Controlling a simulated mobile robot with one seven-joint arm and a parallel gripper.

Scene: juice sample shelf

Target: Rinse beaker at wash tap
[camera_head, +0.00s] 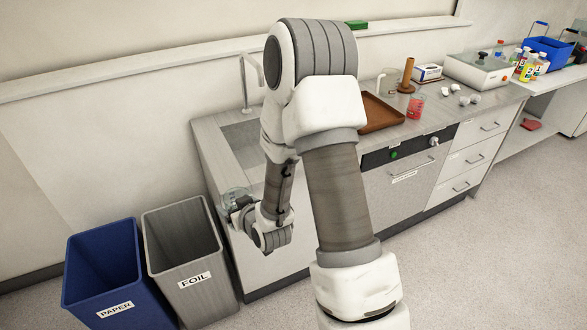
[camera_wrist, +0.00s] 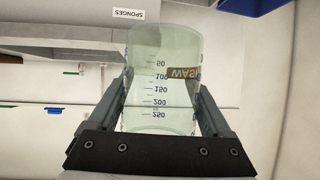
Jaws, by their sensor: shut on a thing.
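My gripper (camera_head: 241,209) is shut on a clear glass beaker (camera_wrist: 157,75). In the wrist view the fingers grip its sides. In the head view the beaker (camera_head: 235,195) is low at the left front of the counter, outside the sink basin and partly hidden by my gripper. The tall grey tap (camera_head: 246,72) stands behind the sink (camera_head: 238,140), farther back than the beaker. My arm hides part of the sink's right side.
A blue paper bin (camera_head: 104,270) and a grey foil bin (camera_head: 190,255) stand on the floor left of the counter. A brown tray (camera_head: 381,113), a beaker of red liquid (camera_head: 416,106) and a white device (camera_head: 477,70) are on the counter to the right.

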